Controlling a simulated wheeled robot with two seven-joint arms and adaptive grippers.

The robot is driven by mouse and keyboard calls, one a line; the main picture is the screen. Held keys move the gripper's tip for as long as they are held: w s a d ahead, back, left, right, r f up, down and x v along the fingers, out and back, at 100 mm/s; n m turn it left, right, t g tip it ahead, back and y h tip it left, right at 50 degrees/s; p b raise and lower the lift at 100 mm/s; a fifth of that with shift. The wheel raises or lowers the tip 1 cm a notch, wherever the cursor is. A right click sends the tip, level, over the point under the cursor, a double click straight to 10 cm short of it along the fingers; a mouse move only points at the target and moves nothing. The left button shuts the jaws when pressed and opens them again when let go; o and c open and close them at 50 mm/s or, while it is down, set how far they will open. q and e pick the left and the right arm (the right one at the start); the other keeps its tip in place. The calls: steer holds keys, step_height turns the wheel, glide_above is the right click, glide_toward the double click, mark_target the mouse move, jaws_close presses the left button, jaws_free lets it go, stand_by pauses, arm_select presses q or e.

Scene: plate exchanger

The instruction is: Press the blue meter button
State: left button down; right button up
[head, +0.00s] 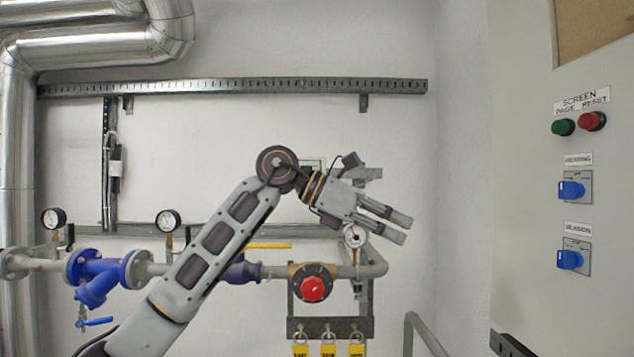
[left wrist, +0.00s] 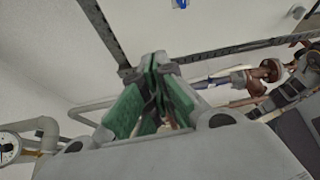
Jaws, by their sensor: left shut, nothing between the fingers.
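A small meter (head: 312,162) with a greenish display sits on the back wall in the head view, mostly hidden behind my left wrist. In the left wrist view a white device with a small blue spot (left wrist: 180,4) is cut off at the top edge. I cannot tell for certain that this spot is the blue meter button. My left gripper (head: 405,229) reaches right, past the meter, with its fingers tilted down in front of a pressure gauge. It is shut and empty; its green-padded fingers (left wrist: 155,62) meet in the left wrist view. My right gripper is not in view.
A pressure gauge (head: 355,236) and a red knob (head: 314,289) are on the pipework below my gripper. A slotted rail (head: 240,87) crosses the wall above. A panel at right has blue switches (head: 571,189). Bare wall lies between gripper and panel.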

arm_select(q)
steer(key=s+d+r+m+t+y, duration=0.3)
steer(key=s+d, duration=0.3)
steer(key=s, duration=0.6)
steer(key=s+d+r+m+t+y, duration=0.3)
steer(key=s+d+r+t+y, duration=0.1)
steer(key=s, duration=0.8)
steer(key=d+r+t, duration=0.1)
steer(key=d+t, duration=0.1)
steer(key=d, duration=0.1)
steer(key=shift+s+d+r, duration=0.2)
steer(key=shift+s+r, duration=0.1)
steer(key=shift+s, duration=0.1)
steer(key=shift+s+t, duration=0.25)
steer(key=shift+t, duration=0.15)
